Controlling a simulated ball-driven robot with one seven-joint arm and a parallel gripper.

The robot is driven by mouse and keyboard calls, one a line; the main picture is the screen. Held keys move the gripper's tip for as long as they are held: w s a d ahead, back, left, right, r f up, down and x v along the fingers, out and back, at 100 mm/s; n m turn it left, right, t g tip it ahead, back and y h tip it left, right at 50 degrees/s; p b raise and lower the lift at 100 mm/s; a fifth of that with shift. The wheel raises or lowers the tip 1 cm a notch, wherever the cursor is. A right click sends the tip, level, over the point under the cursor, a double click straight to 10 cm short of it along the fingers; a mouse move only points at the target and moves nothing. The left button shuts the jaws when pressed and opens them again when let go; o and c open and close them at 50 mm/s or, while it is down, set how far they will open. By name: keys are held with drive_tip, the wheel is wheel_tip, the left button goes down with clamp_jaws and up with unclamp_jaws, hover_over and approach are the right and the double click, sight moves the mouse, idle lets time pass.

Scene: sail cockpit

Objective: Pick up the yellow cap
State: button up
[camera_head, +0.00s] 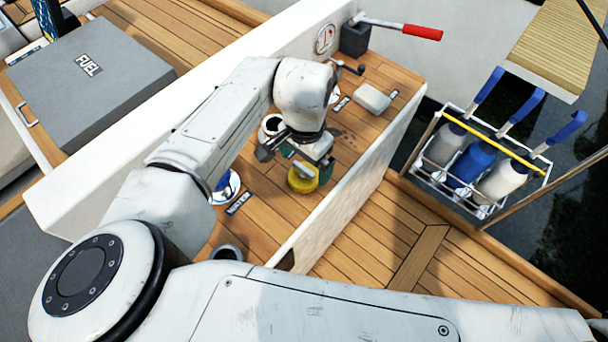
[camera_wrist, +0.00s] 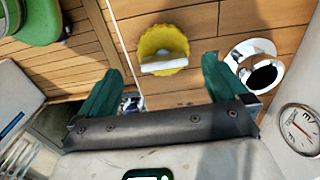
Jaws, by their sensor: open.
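The yellow cap (camera_head: 302,183) is round with a scalloped edge and a pale raised bar across its top. It sits on the teak deck between the white coamings, partly below my gripper (camera_head: 306,158) in the head view. In the wrist view the yellow cap (camera_wrist: 158,40) lies in full view just beyond the gap between my green fingers. My gripper (camera_wrist: 160,68) is open, with nothing between its fingers and a finger to either side of the cap's line. Whether the fingers are at the cap's height I cannot tell.
A white-rimmed dark opening (camera_wrist: 262,76) lies right of the cap in the wrist view, near a round gauge (camera_wrist: 299,128). A blue cap (camera_head: 224,186) sits by the WATER label (camera_head: 238,203). A red-handled lever (camera_head: 422,32) and a white coaming (camera_head: 345,195) flank the deck.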

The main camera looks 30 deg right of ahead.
sight(304, 168)
drive_tip(key=shift+w+f, duration=0.15)
drive_tip(key=shift+f, duration=1.3)
drive_tip(key=shift+w+f, duration=0.1)
drive_tip(key=shift+f, duration=1.3)
drive_tip(key=c, duration=1.1)
drive_tip(key=shift+r, duration=0.1)
drive_tip(key=shift+r, duration=0.5)
drive_tip(key=r, duration=0.3)
drive_tip(key=shift+s, duration=0.35)
drive_tip(key=s+d+r+p, duration=0.2)
drive_tip(key=s+r, duration=1)
drive_tip(key=s, duration=0.1)
drive_tip(key=shift+p, duration=0.35)
